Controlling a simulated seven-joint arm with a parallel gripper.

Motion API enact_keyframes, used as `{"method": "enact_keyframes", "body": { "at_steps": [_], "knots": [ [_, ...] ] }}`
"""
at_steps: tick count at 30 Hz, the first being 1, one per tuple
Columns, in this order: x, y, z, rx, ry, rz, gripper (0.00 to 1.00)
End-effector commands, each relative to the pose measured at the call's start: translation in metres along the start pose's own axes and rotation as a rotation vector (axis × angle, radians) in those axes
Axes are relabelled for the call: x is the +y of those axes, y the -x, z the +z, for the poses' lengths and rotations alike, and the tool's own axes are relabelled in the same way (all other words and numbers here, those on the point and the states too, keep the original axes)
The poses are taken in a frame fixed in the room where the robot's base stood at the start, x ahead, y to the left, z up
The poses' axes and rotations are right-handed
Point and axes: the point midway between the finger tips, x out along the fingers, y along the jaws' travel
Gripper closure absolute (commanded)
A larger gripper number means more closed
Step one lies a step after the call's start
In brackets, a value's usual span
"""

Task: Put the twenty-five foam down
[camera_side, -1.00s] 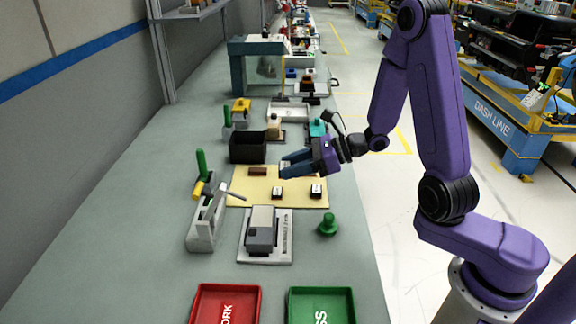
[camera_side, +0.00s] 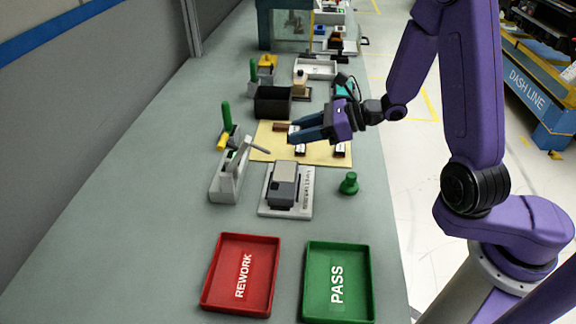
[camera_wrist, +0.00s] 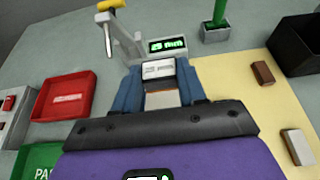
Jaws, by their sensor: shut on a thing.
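My gripper (camera_side: 294,134) is above the tan mat (camera_side: 262,148), its blue fingers pointing left. It is shut on a small block with a pale, printed face (camera_wrist: 158,69), which shows between the fingertips in the wrist view; I take it as the twenty-five foam, though its print is too small to read. The block's pale end also shows at the fingertips in the side view (camera_side: 293,129). The fingers hide part of it. A grey gauge (camera_side: 284,184) stands in front of the mat; a green-digit display (camera_wrist: 167,45) reads in mm, its number unclear.
More small blocks lie on the mat: a brown one (camera_side: 282,127) and white-topped ones (camera_side: 339,150). A black bin (camera_side: 272,101) is behind. The red REWORK tray (camera_side: 214,304) and green PASS tray (camera_side: 368,295) look empty.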

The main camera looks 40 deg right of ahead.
Motion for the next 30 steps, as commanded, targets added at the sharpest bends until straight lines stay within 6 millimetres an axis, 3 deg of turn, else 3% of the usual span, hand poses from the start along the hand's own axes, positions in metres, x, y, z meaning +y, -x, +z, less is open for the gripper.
{"method": "enact_keyframes", "body": {
  "at_steps": [8,30],
  "knots": [
    [0.015,-0.019,0.002,0.000,-0.004,-0.003,0.87],
    [0.016,-0.045,-0.059,0.000,-0.005,-0.002,0.87]
  ]
}}
